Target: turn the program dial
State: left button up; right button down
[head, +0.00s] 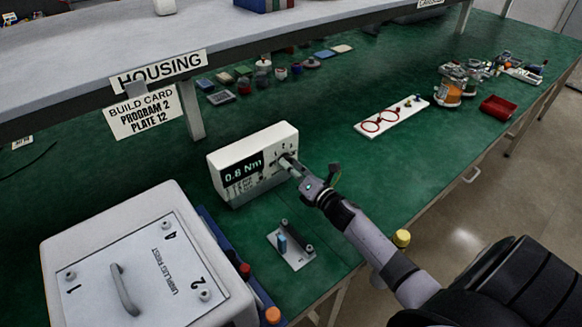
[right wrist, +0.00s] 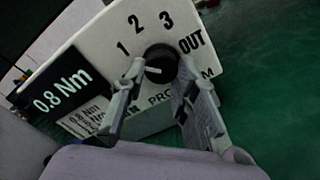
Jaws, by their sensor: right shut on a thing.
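The white controller box (head: 282,137) stands on the green bench, its display (head: 242,169) reading 0.8 Nm. Its black program dial (right wrist: 160,60) shows in the right wrist view, with 1, 2, 3 and OUT around it and PROGRAM below, partly covered. A short white mark on the dial lies on its left side, nearest the 1; its exact setting is hard to tell. My right gripper (head: 290,165) reaches the box's front. In the right wrist view its fingers (right wrist: 155,75) are shut on the dial, one on each side. My left gripper is not in view.
A build card (head: 146,112) under the shelf reads PROGRAM 2, PLATE 12. A white housing (head: 75,240) with a handled plate stands front left. A small metal plate with a blue peg (head: 282,243) lies before the box. A white strip with red rings (head: 392,116) lies farther right.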

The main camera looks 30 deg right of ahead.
jog(key=shift+r+m+p, duration=0.15)
jog(key=shift+m+p, duration=0.5)
jog(key=shift+m, duration=3.65)
jog(key=c, duration=1.3)
grip_release()
jog(key=s, duration=1.2)
jog(key=shift+d, duration=0.4)
